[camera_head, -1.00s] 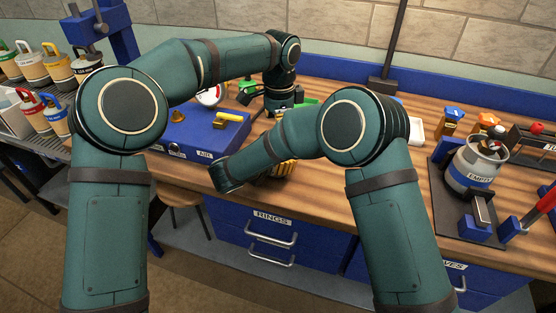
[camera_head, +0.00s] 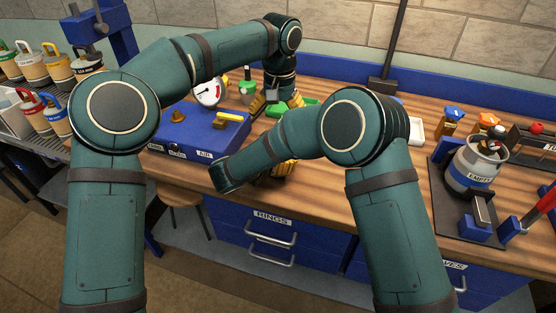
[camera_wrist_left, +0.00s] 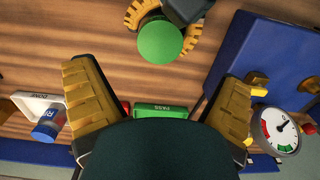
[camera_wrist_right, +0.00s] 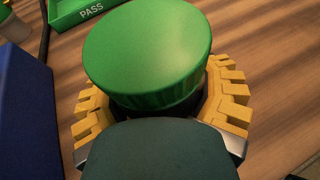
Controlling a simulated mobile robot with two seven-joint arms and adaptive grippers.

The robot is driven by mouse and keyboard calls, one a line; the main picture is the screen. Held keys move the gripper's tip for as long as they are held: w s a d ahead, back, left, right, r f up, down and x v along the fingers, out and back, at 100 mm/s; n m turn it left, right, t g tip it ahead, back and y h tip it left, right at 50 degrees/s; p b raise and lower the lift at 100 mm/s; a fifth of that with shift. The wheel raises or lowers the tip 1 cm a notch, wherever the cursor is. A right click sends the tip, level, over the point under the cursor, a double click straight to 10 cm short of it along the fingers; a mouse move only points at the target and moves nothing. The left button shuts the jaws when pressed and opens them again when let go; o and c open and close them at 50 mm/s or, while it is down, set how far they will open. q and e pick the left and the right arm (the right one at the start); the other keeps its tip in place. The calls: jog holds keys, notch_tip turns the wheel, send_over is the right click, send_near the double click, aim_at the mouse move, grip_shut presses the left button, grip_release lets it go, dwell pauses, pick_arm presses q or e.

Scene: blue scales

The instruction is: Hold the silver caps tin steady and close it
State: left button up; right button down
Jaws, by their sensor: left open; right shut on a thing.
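My right gripper (camera_wrist_right: 155,100) is shut around a round thing with a flat green top (camera_wrist_right: 148,50) and a ribbed green rim. The sides below the rim are mostly hidden, and I cannot make out a silver surface. The left wrist view also shows the green top (camera_wrist_left: 160,41) between yellow fingers. In the head view my right arm hides most of that gripper (camera_head: 276,172). My left gripper (camera_head: 271,104) is open near the back of the bench. Its fingers stand wide apart in the left wrist view (camera_wrist_left: 160,80), with nothing gripped between them.
A green PASS tray (camera_wrist_right: 82,10) lies behind the held thing. A blue AIR box (camera_head: 190,133) with a dial gauge (camera_head: 208,92) stands to the left. A white DONE tray (camera_wrist_left: 36,103) is beyond the left fingers. A grey EMPTY canister (camera_head: 476,168) stands on the right.

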dwell(0.4)
pick_arm(q)
jog(key=shift+a+f, duration=0.1)
jog(key=shift+f, duration=3.9)
jog(key=c, duration=1.3)
jog(key=m, duration=0.4)
jog(key=shift+c, duration=0.2)
jog(key=o, duration=1.3)
jog(key=shift+o, duration=0.2)
notch_tip(320, 180, up, 12)
